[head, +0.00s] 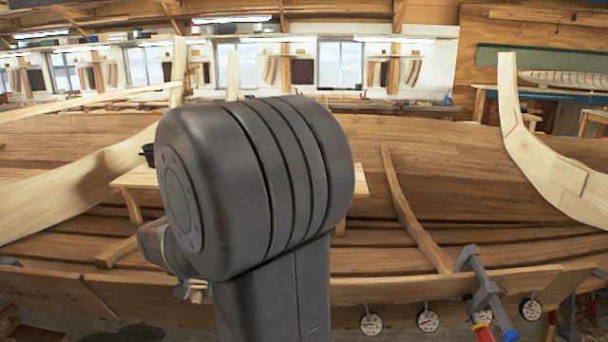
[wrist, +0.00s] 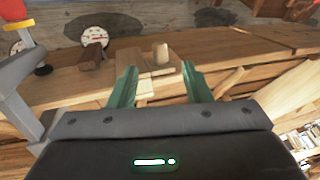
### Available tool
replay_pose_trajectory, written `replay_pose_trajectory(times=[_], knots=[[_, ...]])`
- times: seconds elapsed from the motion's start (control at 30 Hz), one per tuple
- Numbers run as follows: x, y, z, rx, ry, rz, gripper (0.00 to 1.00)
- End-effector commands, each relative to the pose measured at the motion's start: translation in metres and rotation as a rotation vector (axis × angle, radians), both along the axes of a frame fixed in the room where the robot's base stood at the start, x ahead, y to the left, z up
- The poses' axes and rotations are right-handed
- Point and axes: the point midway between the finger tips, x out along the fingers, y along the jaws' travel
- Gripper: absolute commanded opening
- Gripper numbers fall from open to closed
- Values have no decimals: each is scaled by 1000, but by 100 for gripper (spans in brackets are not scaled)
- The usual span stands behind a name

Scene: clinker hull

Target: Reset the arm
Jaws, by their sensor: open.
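My gripper (wrist: 160,78) shows in the wrist view with two green fingers spread apart. It is open, and nothing is clearly held between the fingers. Beyond the fingertips are small wooden blocks (wrist: 128,58) beside a long plank edge; I cannot tell whether a finger touches them. In the head view my dark arm is raised and bent, its large rounded joint filling the middle of the picture. The gripper is mostly hidden behind the arm there.
A clinker hull of brown planks (head: 440,150) spreads all around. A grey clamp (head: 485,290) with a blue end sits on the near plank edge at right. Round white dials (head: 428,320) hang below it. A light wooden bench (head: 133,178) with a black bucket (head: 148,154) is partly hidden behind my arm.

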Motion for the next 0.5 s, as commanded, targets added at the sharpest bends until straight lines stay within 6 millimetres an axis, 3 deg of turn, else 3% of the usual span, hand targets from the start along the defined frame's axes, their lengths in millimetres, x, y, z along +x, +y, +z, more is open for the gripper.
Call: replay_pose_trajectory(times=[0.2, 0.5], knots=[[11, 9, -34, -3, 4, 0, 44], [24, 19, -70, -2, 2, -1, 44]])
